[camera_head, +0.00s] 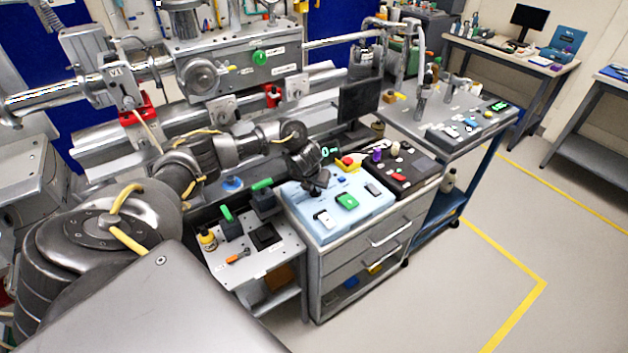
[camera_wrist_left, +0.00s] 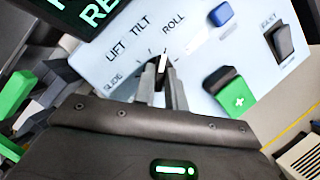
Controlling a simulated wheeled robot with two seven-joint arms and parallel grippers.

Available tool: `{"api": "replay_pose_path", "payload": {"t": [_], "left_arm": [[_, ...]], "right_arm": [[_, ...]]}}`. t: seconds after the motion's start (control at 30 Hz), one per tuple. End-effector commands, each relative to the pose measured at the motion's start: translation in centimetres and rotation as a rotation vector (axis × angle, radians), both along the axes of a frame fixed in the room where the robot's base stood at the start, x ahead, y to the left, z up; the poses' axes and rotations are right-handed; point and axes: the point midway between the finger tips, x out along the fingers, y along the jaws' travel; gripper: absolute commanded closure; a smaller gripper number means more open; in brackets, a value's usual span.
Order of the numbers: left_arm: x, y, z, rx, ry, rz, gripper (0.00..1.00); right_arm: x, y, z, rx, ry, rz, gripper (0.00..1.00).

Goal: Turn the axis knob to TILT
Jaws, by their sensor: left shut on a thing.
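The axis knob (camera_wrist_left: 162,66) shows in the left wrist view as a dark knob with a white pointer line, on a pale blue panel (camera_wrist_left: 200,50). The labels SLIDE, LIFT, TILT and ROLL fan around it. The pointer leans upward, seemingly closer to ROLL than to TILT. My left gripper (camera_wrist_left: 162,88) is shut on the knob, one finger on each side, hiding its lower part. In the head view my left gripper (camera_head: 318,184) is over the left part of the panel (camera_head: 297,201) and hides the knob. My right gripper is not in view.
A dark display (camera_wrist_left: 75,12) with green letters borders the panel. A red stop button (camera_head: 348,161) sits behind. The floor at right is clear.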

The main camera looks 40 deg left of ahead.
Motion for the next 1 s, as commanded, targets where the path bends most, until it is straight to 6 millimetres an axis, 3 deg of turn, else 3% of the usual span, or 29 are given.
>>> {"api": "replay_pose_path", "payload": {"t": [0.03,0.4,1.0], "left_arm": [[0.1,0.0,0.7,0.001,-0.002,0.044,1.00],[0.2,-0.2,0.6,0.000,-0.002,0.369,1.00],[0.4,-0.2,0.3,0.000,-0.004,0.602,1.00]], "right_arm": [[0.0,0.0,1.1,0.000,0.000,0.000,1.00],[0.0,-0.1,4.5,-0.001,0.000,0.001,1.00],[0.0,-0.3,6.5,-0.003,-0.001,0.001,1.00]]}}
